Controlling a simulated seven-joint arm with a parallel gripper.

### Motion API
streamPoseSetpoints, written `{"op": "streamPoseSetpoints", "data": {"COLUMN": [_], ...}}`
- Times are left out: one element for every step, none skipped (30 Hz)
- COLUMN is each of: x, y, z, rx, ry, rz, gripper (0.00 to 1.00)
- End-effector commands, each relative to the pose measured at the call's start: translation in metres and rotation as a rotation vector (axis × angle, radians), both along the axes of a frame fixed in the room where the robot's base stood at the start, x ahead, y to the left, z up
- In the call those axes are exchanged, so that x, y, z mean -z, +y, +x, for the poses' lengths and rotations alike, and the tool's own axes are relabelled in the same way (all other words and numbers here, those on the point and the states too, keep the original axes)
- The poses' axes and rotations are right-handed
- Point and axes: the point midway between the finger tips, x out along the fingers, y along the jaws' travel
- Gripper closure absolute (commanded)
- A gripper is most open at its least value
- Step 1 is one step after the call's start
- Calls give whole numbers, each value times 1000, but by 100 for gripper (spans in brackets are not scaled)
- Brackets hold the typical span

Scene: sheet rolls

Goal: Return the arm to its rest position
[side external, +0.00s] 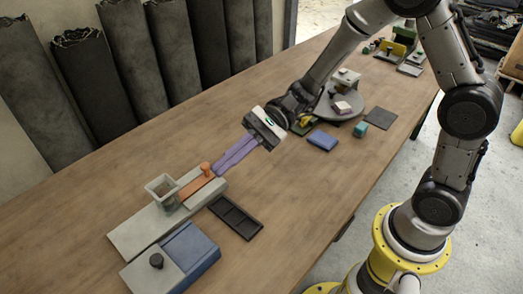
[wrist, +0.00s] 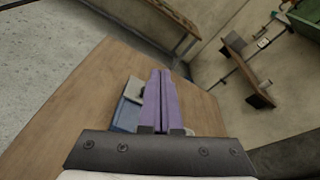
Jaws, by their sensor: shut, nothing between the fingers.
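My gripper (side external: 217,170) has long purple fingers lying side by side, closed with nothing between them. It reaches down and left over the wooden table, its tips close to the orange piece on the grey fixture in the side view. Whether the tips touch anything I cannot tell. In the wrist view the closed fingers of my gripper (wrist: 160,72) point away from the camera, over part of the grey and blue fixture (wrist: 127,112). The arm is stretched out across the table from its yellow base at the right.
A grey fixture (side external: 133,232) bears a square hopper (side external: 162,190) and an orange piece (side external: 196,186). Beside it are a blue box (side external: 192,246) and a black tray (side external: 236,217). A blue block (side external: 322,140), teal cube (side external: 360,130) and dark mat (side external: 381,117) lie near the arm.

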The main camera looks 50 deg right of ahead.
Motion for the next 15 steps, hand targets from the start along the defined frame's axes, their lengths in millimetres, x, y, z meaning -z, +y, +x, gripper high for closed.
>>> {"op": "streamPoseSetpoints", "data": {"x": [-19, -26, -35, -40, -45, -50, -53, -55, -57, -58, -58, -58, -58, -57, -55], "y": [-2, -4, -7, -10, -13, -19, -23, -28, -35, -41, -48, -57, -65, -74, -86], "z": [-15, -25, -38, -48, -58, -71, -80, -90, -102, -110, -118, -129, -136, -143, -152], "rx": [-44, -72, -106, -132, -159, -191, -215, -239, -269, -290, -311, -339, -357, -375, -399], "ry": [-80, -120, -175, -215, -258, -313, -356, -398, -454, -496, -540, -596, -640, -683, -739], "rz": [-43, -71, -112, -147, -181, -233, -273, -314, -374, -421, -471, -539, -593, -649, -728], "gripper": [100, 100, 100, 100, 100, 100, 100, 100, 100, 100, 100, 100, 100, 100, 100]}}
